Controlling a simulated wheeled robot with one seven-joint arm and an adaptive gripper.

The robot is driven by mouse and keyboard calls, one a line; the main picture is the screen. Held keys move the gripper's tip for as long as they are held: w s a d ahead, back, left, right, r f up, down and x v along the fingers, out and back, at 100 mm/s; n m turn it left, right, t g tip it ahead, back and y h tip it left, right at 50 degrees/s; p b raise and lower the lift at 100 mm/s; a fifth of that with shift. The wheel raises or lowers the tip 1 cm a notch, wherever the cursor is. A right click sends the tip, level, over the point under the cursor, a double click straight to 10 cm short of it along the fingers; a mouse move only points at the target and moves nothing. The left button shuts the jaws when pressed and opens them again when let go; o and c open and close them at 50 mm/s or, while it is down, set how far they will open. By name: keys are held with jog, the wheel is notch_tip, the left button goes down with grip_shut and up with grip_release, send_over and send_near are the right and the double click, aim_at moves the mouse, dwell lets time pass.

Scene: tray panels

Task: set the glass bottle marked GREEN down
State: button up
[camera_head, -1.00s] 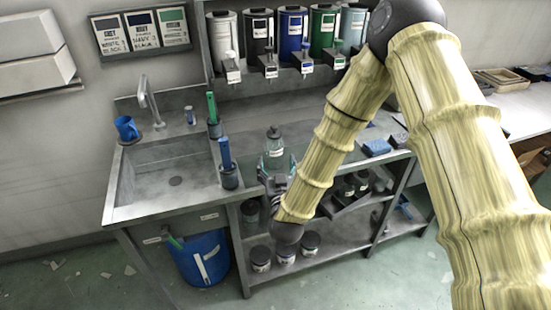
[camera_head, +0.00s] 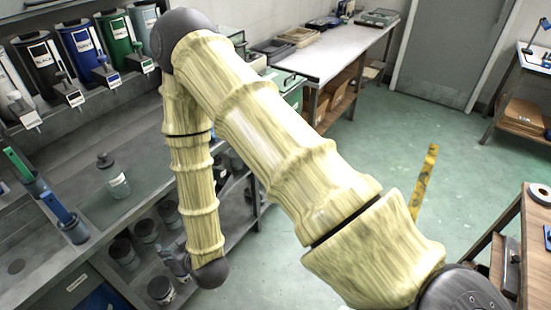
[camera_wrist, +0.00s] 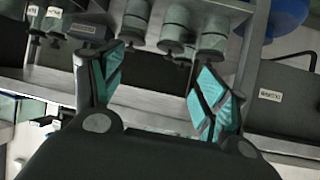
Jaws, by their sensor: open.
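I cannot make out the bottle in the wrist view.
Blue (camera_head: 62,212) and green-handled (camera_head: 22,168) tools in holders stand left of the bottle. Coloured canisters (camera_head: 78,45) line the back. Several jars (camera_head: 160,289) sit on the shelf below; jars (camera_wrist: 175,25) and a blue bucket (camera_wrist: 285,12) show upside down in the wrist view.

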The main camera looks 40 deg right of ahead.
jog(key=s+d+f+g, duration=0.4)
jog(key=s+d+f, duration=0.1)
jog(key=s, duration=0.5)
jog(key=s+d+f+m+g+h, duration=0.1)
jog(key=s+d+f+g, duration=0.3)
jog(key=s, duration=0.7)
jog(key=s+d+f+g, duration=0.3)
jog(key=s+d+f, duration=0.3)
jog(key=s, duration=0.4)
jog(key=shift+s+d+m+g+h, duration=0.2)
jog(key=shift+m+g+h, duration=0.2)
